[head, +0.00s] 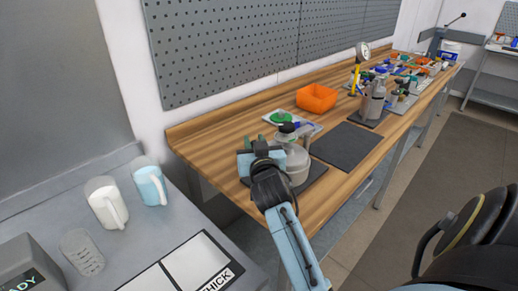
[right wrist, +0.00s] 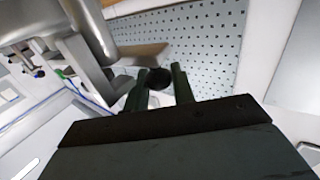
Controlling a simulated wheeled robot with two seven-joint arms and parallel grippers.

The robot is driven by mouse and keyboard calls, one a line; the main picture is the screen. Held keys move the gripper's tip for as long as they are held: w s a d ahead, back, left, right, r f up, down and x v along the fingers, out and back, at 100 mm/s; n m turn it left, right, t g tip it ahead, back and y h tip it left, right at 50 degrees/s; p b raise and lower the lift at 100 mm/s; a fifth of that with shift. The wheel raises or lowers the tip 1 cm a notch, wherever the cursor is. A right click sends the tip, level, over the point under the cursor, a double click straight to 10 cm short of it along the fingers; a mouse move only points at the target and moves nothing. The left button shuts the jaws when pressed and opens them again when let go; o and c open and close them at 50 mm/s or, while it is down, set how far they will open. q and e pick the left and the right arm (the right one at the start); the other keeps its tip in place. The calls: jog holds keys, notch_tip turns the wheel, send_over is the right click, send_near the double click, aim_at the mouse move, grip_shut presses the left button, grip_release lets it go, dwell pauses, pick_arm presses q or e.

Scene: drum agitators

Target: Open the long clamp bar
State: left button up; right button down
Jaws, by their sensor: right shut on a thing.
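A grey metal vessel (head: 294,163) stands on a dark mat near the front left end of the wooden bench. My right gripper (head: 275,141) is at its left side, level with its upper part, and partly hides it. In the right wrist view, the two dark green fingers (right wrist: 159,84) are shut on a dark round end piece (right wrist: 158,77). Shiny metal parts (right wrist: 62,30) fill the upper left there. I cannot make out the whole long clamp bar or how far it is turned. My left gripper is not in view.
An orange bin (head: 316,98) and a white tray with a green disc (head: 281,117) lie behind the vessel. A bare dark mat (head: 346,146) and a second metal device (head: 373,102) are to the right. Jugs (head: 107,205) stand on the grey counter at left.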

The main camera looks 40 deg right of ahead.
jog(key=shift+w, duration=0.1)
jog(key=c, duration=1.2)
grip_release()
jog(key=v, duration=1.3)
jog(key=shift+a, duration=0.15)
